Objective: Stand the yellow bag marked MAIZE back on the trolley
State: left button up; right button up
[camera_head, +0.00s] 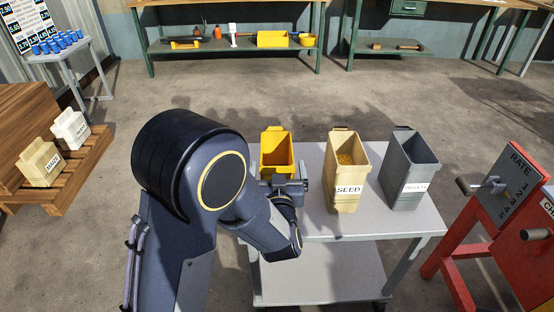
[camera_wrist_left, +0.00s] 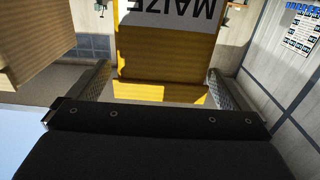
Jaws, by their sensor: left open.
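The yellow bag (camera_head: 277,151), open at the top, stands upright on the left part of the pale grey trolley (camera_head: 392,222). In the left wrist view the yellow bag (camera_wrist_left: 165,52) shows its white MAIZE label upside down. My left gripper (camera_head: 284,182) is at the near side of the bag, over the trolley top. In the left wrist view its two fingers (camera_wrist_left: 158,75) are apart, with the bag seen between them; contact cannot be made out. The arm hides the bag's lower part in the head view. My right gripper is not in view.
A cream SEED container (camera_head: 343,165) and a grey PELLETS container (camera_head: 409,165) stand to the right on the trolley. A red stand with a RATE panel (camera_head: 508,180) is at right. Two pale containers (camera_head: 56,148) sit on a wooden pallet at left. The floor behind is clear.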

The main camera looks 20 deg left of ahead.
pick_arm(q)
jog(key=s+a+g+h, duration=0.2)
jog(key=s+g+h, duration=0.1)
jog(key=s, duration=0.7)
jog(key=s+a+m+g+h, duration=0.1)
jog(key=s+a+g+h, duration=0.1)
jog(key=s, duration=0.7)
jog(key=s+a+g+h, duration=0.2)
jog(key=s+g, duration=0.4)
jog(key=s, duration=0.4)
jog(key=shift+s+a+r+g+h, duration=0.15)
jog(key=shift+s+r+g+h, duration=0.15)
jog(key=shift+h, duration=0.6)
